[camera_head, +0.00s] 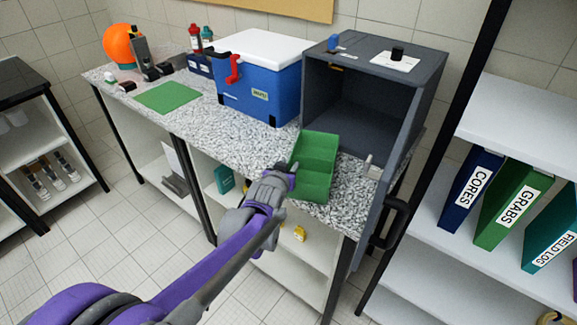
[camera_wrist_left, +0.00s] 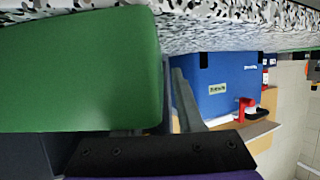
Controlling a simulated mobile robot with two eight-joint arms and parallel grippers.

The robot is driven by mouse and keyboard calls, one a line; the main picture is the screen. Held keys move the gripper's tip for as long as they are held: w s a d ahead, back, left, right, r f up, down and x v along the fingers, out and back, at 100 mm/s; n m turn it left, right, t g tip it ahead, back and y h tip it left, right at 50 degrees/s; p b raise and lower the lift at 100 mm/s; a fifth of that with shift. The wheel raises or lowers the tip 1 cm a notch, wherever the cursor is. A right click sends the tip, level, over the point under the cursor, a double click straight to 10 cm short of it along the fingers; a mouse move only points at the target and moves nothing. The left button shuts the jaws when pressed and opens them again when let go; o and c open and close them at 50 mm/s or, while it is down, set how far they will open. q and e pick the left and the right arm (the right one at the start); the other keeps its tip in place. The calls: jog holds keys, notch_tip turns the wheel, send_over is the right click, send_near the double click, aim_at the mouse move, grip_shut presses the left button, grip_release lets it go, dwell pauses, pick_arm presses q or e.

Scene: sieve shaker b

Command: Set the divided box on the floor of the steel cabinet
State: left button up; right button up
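The green divided box (camera_head: 314,182) stands near the front edge of the speckled counter, just before the cabinet, with its open top up and a divider across it. The dark grey steel cabinet (camera_head: 425,85) is open at the front; its inside looks empty, and its door (camera_head: 385,200) is swung out at the right. My left gripper (camera_head: 291,172) is at the box's left side. In the left wrist view, the fingers (camera_wrist_left: 173,85) are close together by the edge of the green box (camera_wrist_left: 80,70); whether the wall is between them is hidden. My right gripper is out of view.
A blue cooler with a white lid (camera_head: 262,78) stands left of the cabinet. A green mat (camera_head: 168,97) lies farther left on the counter (camera_head: 235,135). Small items sit on the cabinet's top. Shelves with binders (camera_head: 512,205) stand at right.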

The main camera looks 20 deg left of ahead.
pick_arm(q)
jog(key=shift+r, duration=0.25)
jog(key=p+v, duration=0.1)
jog(key=v, duration=1.1)
jog(key=shift+o, duration=0.3)
jog(key=s+f+g, duration=0.4)
jog(key=s+f, duration=0.2)
jog(key=s, duration=0.6)
jog(key=s+d+f+g, duration=0.1)
jog(key=s+f+g, duration=0.3)
jog(key=s, duration=0.9)
notch_tip(320, 180, down, 4)
jog(key=shift+r+m+g+h, duration=0.15)
jog(key=shift+m+g+h, duration=0.15)
jog(key=shift+h, duration=0.1)
